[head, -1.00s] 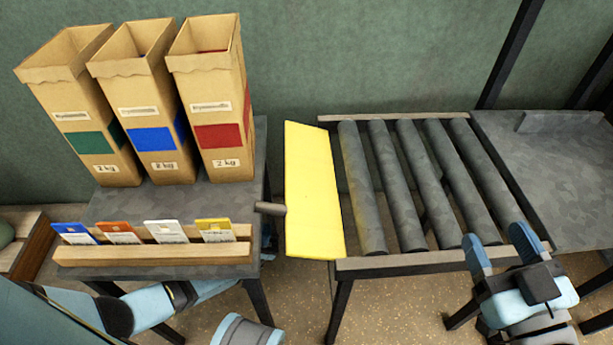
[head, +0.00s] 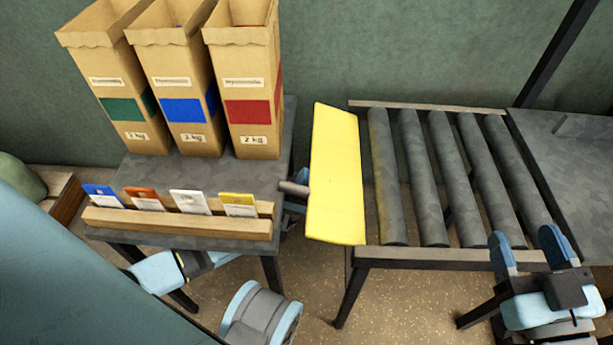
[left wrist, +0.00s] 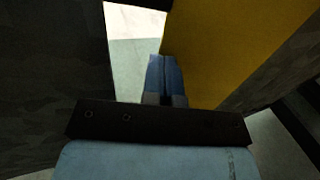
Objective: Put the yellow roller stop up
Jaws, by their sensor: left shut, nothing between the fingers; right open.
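The yellow roller stop (head: 337,178) is a flat yellow panel at the left end of the roller conveyor, with a short grey peg (head: 294,188) near its left edge. I cannot tell its exact tilt. My left gripper (head: 296,205) is mostly hidden in the gap between the left table and the stop, low beside the peg. In the left wrist view, its blue fingers (left wrist: 165,65) are shut and empty, with the stop's yellow face (left wrist: 225,45) close on their right; contact is unclear. My right gripper (head: 528,247) is open and empty at the conveyor's front rail.
The roller conveyor (head: 437,185) has several dark rollers, all bare. The left table (head: 190,235) holds three paper bags with green, blue and red labels, and a wooden rack (head: 180,222) of several cards. A dark flat surface (head: 570,170) adjoins the conveyor's right end.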

